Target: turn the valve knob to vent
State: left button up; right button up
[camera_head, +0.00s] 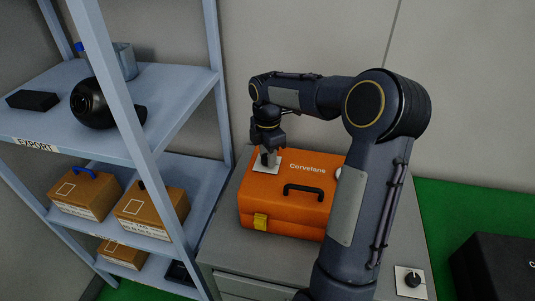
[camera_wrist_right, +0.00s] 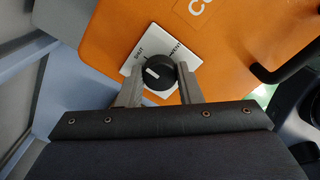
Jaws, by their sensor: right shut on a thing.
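An orange case (camera_head: 262,212) marked "Corvelane" lies on a grey cabinet, with a black handle on it. A white plate (camera_head: 264,171) sits on the case's upper left. In the right wrist view the plate (camera_wrist_right: 139,51) carries two labels, one on each side, and a round black valve knob (camera_wrist_right: 166,81) with a white pointer mark. The mark lies on the knob's left part. My right gripper (camera_wrist_right: 158,92) is shut on the knob, one finger on each side. In the head view my right gripper (camera_head: 268,157) reaches down onto the plate and hides the knob. My left gripper is not in view.
A second black knob (camera_head: 412,280) on a white plate sits at the grey cabinet's (camera_head: 222,246) right front. A blue-grey shelf (camera_head: 188,84) with boxes (camera_head: 86,194) and a black round object (camera_head: 90,103) stands left. A black case (camera_head: 497,266) is at right.

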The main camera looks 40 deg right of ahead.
jog(key=m, duration=0.4)
jog(key=shift+m, duration=0.4)
jog(key=m, duration=0.4)
jog(key=shift+p, duration=0.35)
jog(key=m, duration=0.4)
jog(key=shift+m, duration=2.3)
jog(key=o, duration=1)
